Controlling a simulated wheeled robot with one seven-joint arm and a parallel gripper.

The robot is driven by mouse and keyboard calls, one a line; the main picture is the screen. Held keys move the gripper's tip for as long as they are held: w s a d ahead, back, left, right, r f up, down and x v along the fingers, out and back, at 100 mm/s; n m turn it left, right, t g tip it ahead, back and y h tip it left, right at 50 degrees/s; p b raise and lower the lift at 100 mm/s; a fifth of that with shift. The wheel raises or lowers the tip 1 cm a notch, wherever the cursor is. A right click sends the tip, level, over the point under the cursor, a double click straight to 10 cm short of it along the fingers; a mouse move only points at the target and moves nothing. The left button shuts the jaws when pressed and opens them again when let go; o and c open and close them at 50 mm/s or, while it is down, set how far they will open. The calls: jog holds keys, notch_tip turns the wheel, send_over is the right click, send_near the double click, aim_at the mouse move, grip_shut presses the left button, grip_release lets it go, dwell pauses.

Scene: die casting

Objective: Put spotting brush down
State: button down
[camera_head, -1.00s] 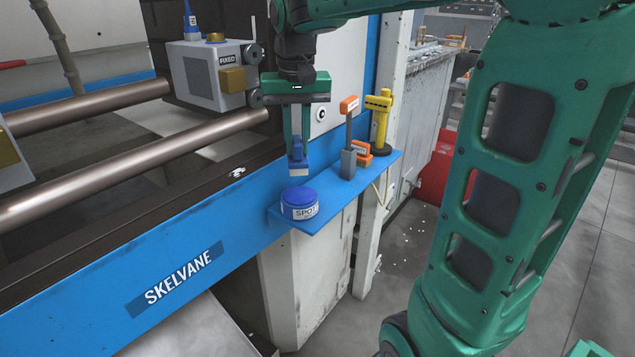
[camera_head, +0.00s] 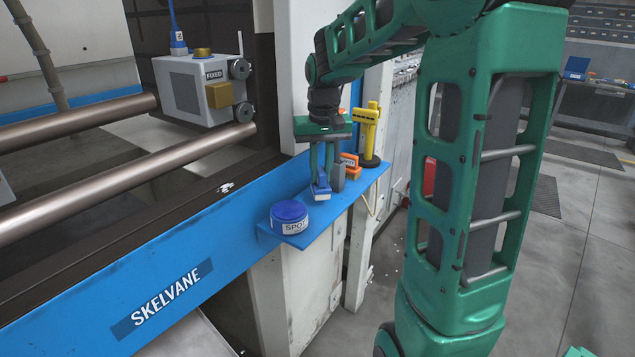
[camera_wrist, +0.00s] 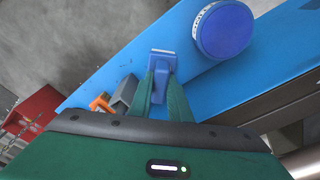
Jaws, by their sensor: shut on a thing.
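My gripper (camera_head: 321,182) is shut on the spotting brush (camera_head: 322,193), a small blue brush with a pale lower edge. The gripper points down over the blue shelf (camera_head: 318,222). In the wrist view the brush (camera_wrist: 161,65) sits between the green fingertips (camera_wrist: 163,88), above the blue shelf (camera_wrist: 115,70). I cannot tell whether the brush touches the shelf. A round blue tub labelled SPOT (camera_head: 289,218) stands at the shelf's near end, left of the brush. It also shows in the wrist view (camera_wrist: 224,30), close beside the brush.
Right behind the gripper stand a grey and orange tool (camera_head: 338,178), an orange block (camera_head: 350,161) and a yellow tool (camera_head: 368,130). The blue machine beam labelled SKELVANE (camera_head: 170,295) runs along the left. Bare shelf lies between the tub and the brush.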

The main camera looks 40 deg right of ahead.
jog(key=shift+f, duration=1.35)
jog(key=c, duration=1.6)
grip_release()
jog(key=shift+f, duration=0.1)
jog(key=shift+c, duration=0.2)
